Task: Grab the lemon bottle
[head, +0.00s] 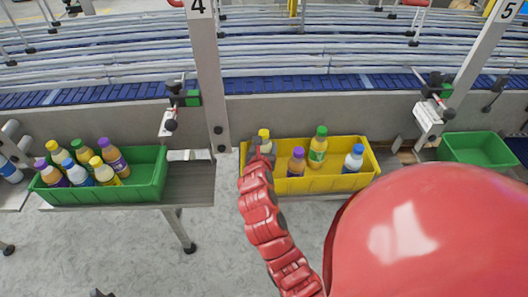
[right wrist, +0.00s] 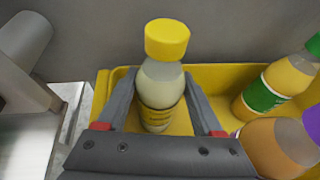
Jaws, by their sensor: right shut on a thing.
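The lemon bottle (right wrist: 162,85) has a yellow cap, pale contents and a yellow label. It stands upright at the left end of the yellow crate (head: 330,185); in the head view its cap (head: 264,133) shows above my wrist. My right gripper (right wrist: 158,108) is shut on it, one finger on each side of the body below the neck. In the head view my right arm hides most of the bottle and the gripper. A small dark tip at the bottom left of the head view may be my left gripper (head: 103,293); its jaws cannot be made out.
A green-capped bottle (head: 318,147), a purple-capped bottle (head: 297,162) and a blue-capped bottle (head: 353,159) share the yellow crate. A grey wall (right wrist: 230,35) rises behind.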

